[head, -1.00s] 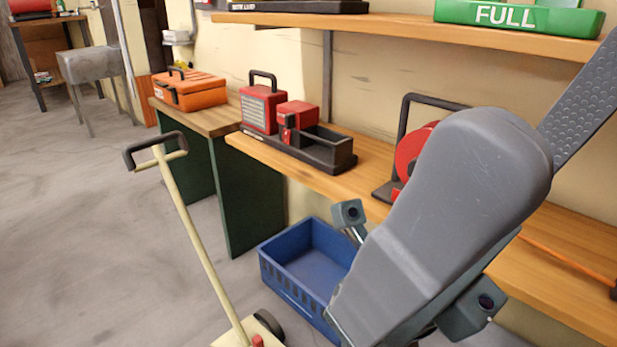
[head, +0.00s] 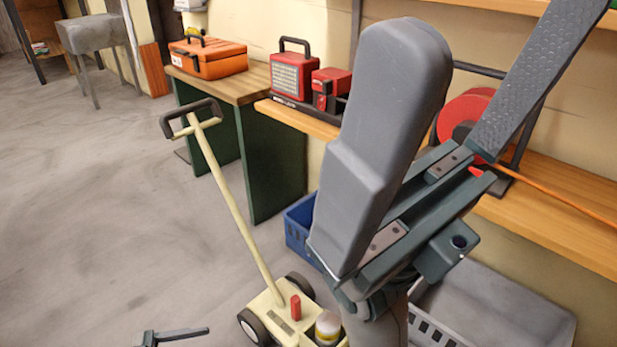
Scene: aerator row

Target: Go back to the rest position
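My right gripper (head: 503,18) is raised close to the camera in the right half of the head view. Its two fingers point up and stand wide apart. One shows its smooth grey back, the other its ridged inner pad. Nothing is between them; shelf and wall show through the gap. A small dark part at the bottom left edge looks like my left gripper (head: 178,335). It is mostly cut off, so its fingers cannot be judged. No object is seen held.
A cream wheeled cart (head: 232,200) with a black handle stands left of my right gripper. A blue crate (head: 298,228) and grey crate (head: 495,310) are partly hidden behind it. An orange toolbox (head: 210,62), red radio (head: 292,75) and red reel (head: 465,110) line the wall.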

